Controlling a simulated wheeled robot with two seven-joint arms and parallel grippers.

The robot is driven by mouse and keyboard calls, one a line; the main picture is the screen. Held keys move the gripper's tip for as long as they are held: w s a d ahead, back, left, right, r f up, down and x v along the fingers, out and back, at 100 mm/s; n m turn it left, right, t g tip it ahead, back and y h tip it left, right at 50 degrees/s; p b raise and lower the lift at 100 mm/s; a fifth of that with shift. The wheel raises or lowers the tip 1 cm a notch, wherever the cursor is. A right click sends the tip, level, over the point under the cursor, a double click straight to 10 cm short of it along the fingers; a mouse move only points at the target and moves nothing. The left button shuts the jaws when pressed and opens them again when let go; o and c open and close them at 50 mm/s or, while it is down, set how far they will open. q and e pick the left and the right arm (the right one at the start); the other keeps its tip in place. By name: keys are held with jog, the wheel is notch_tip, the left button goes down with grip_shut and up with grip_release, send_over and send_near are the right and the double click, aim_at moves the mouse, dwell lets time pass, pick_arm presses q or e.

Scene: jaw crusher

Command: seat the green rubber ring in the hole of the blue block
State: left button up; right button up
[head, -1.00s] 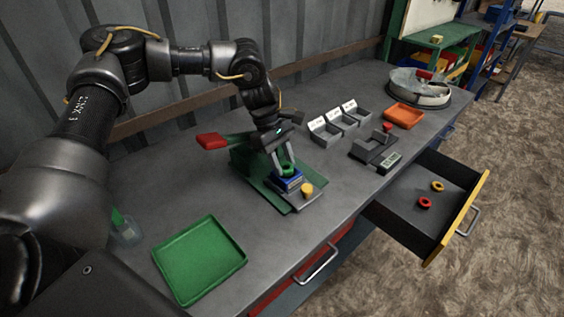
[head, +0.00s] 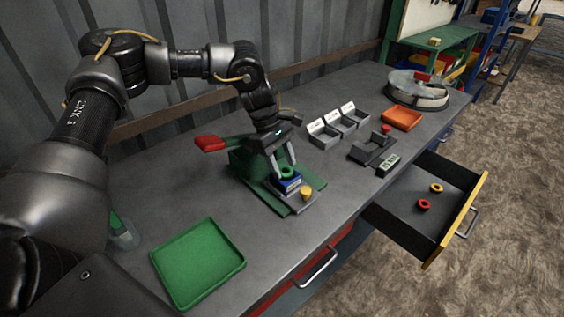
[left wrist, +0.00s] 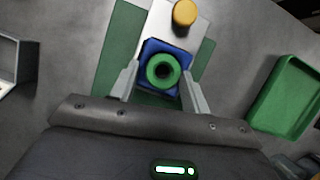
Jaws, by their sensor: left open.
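The blue block (head: 291,187) sits on a grey plate on the green press base, and it also shows in the left wrist view (left wrist: 150,47). The green rubber ring (left wrist: 163,70) lies at the top of the block, over where its hole is; in the head view the ring (head: 288,172) shows between the fingers. I cannot tell how deep it sits. My left gripper (head: 283,170) points down over the block. In the left wrist view its fingers (left wrist: 160,86) stand apart on both sides of the ring, with gaps. My right gripper is not in view.
A yellow knob (head: 306,193) stands beside the block, and a red-handled lever (head: 210,144) rises behind. A green tray (head: 198,262) lies front left. Grey bins (head: 324,138), an orange tray (head: 402,118) and an open drawer (head: 395,218) with two rings are to the right.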

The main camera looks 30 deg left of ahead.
pick_arm(q)
jog(key=v, duration=1.1)
jog(key=shift+a+r, duration=0.3)
